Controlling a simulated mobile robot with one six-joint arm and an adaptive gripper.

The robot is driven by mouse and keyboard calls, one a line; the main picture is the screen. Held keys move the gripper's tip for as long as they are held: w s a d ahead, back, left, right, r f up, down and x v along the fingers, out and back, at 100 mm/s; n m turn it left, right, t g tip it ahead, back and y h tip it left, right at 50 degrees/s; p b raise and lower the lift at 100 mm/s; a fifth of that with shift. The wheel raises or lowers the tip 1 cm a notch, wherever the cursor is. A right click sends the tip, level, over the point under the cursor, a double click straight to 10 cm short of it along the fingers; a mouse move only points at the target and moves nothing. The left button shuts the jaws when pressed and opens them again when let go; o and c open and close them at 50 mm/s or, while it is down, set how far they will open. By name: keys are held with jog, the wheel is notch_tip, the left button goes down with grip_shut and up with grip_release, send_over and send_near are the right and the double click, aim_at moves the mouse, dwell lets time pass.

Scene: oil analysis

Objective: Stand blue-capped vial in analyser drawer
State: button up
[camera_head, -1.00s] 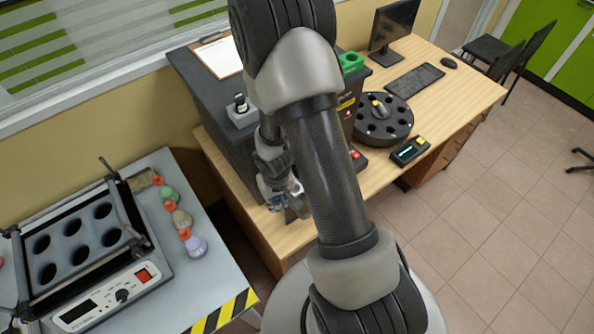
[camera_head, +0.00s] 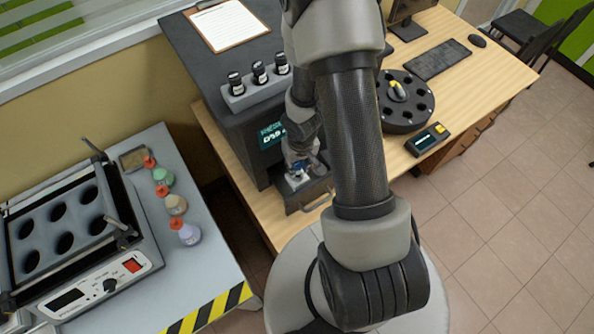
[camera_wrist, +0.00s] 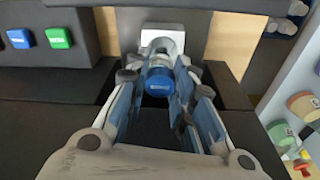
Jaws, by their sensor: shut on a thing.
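My gripper (camera_wrist: 158,88) is shut on the blue-capped vial (camera_wrist: 159,82), whose cap shows between the fingers in the wrist view. In the head view my gripper (camera_head: 300,172) hangs low at the front of the dark analyser (camera_head: 240,130), over its pulled-out drawer (camera_head: 318,196). A bit of blue shows at the fingertips there. The vial's lower part is hidden, so I cannot tell whether it touches the drawer. A pale block (camera_wrist: 162,42) is just beyond the cap in the wrist view.
A rack (camera_head: 254,93) with black-capped vials stands on the analyser beside a clipboard (camera_head: 228,25). A round carousel (camera_head: 405,105) and small device (camera_head: 426,140) are right of my arm. A heater block (camera_head: 70,240) and several flasks (camera_head: 176,204) are at left.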

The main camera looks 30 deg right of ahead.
jog(key=shift+f+b, duration=1.3)
jog(key=shift+f, duration=0.35)
jog(key=shift+f, duration=0.1)
jog(key=shift+f, duration=0.15)
jog(key=o, duration=1)
notch_tip(320, 180, up, 12)
jog(key=s+p, duration=0.1)
jog(key=p, duration=0.9)
jog(key=shift+s+a+r+p, duration=0.15)
jog(key=shift+s+r+p, duration=0.1)
jog(key=shift+p, duration=0.05)
